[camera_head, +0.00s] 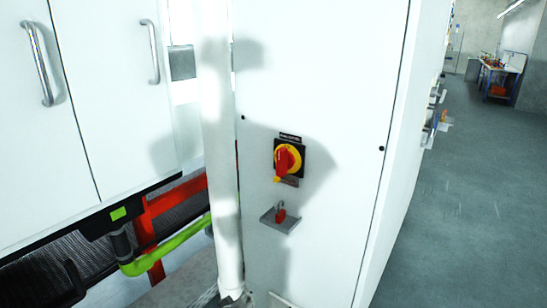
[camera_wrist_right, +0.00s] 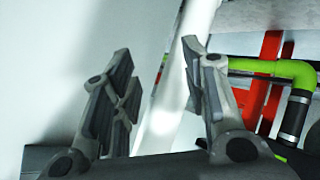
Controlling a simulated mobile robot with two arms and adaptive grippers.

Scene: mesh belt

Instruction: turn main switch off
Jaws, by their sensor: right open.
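The main switch (camera_head: 288,158) is a red rotary handle on a yellow disc with a black plate, mounted on the white cabinet front (camera_head: 330,80). The handle stands roughly upright, tilted a little. Below it a small grey shelf (camera_head: 281,219) holds a small red padlock (camera_head: 280,214). My right gripper (camera_wrist_right: 160,75) is open and empty in the right wrist view, with a pale panel to its left. The switch does not show in that view. Neither gripper is in the head view.
A white vertical pipe (camera_head: 222,150) stands left of the switch cabinet. White doors with metal handles (camera_head: 38,62) are at the left, above a green pipe (camera_head: 165,258) and red frame (camera_head: 165,205). Open grey floor (camera_head: 480,200) lies right, with a far workbench (camera_head: 498,78).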

